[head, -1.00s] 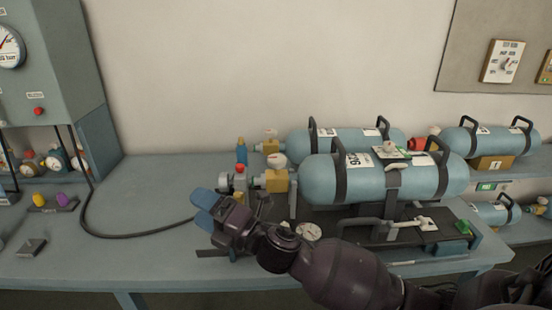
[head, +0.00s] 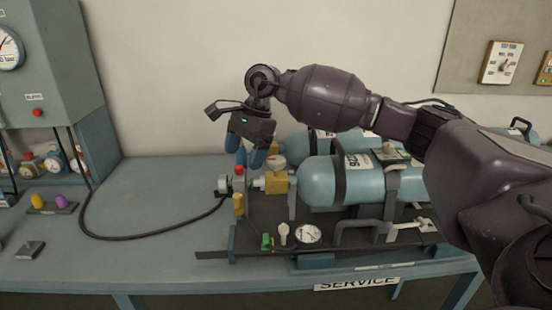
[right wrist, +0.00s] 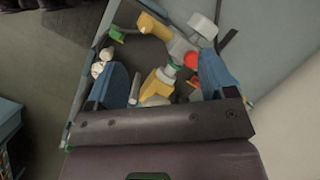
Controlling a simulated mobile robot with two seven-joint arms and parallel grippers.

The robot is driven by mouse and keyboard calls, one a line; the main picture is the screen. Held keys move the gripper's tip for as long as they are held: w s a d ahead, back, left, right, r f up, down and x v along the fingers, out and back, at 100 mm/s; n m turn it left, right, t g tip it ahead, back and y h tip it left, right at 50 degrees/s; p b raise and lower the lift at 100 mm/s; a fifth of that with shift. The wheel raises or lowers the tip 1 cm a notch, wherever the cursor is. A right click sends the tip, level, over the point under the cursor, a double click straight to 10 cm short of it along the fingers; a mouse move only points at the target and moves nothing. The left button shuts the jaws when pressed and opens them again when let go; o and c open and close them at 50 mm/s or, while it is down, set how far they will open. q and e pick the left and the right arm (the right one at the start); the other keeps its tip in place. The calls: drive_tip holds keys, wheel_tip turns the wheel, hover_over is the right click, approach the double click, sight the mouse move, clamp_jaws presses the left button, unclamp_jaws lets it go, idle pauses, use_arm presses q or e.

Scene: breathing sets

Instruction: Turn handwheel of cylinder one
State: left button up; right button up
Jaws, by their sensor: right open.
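A blue cylinder (head: 317,182) lies in the front cradle on the bench, with a yellow valve block (head: 276,183) at its left end. A pale round handwheel (head: 277,161) sits above the block. Which cylinder is number one I cannot read. My right gripper (head: 246,150) is open, fingers pointing down, above and slightly left of the handwheel. Contact cannot be told. The right wrist view shows the gripper's blue fingers (right wrist: 165,72) apart, with yellow valve parts (right wrist: 157,84) and a red knob (right wrist: 192,59) below and between them. My left gripper is out of view.
A second blue cylinder (head: 325,143) lies behind, partly hidden by my right arm. A pressure gauge (head: 308,234) and a small green part (head: 266,241) are at the front of the dark stand. A black hose (head: 130,238) crosses the bench.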

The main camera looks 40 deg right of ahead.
sight(276, 159)
drive_tip(key=d+r+h, duration=0.4)
drive_tip(key=d+r, duration=0.2)
drive_tip(key=d, duration=0.3)
wheel_tip(276, 159, down, 9)
drive_tip(key=shift+r, duration=0.1)
drive_tip(key=shift+f, duration=0.85)
drive_tip(key=shift+a, duration=0.1)
drive_tip(key=shift+c, duration=0.4)
drive_tip(key=c, duration=0.8)
drive_tip(key=shift+c, duration=0.2)
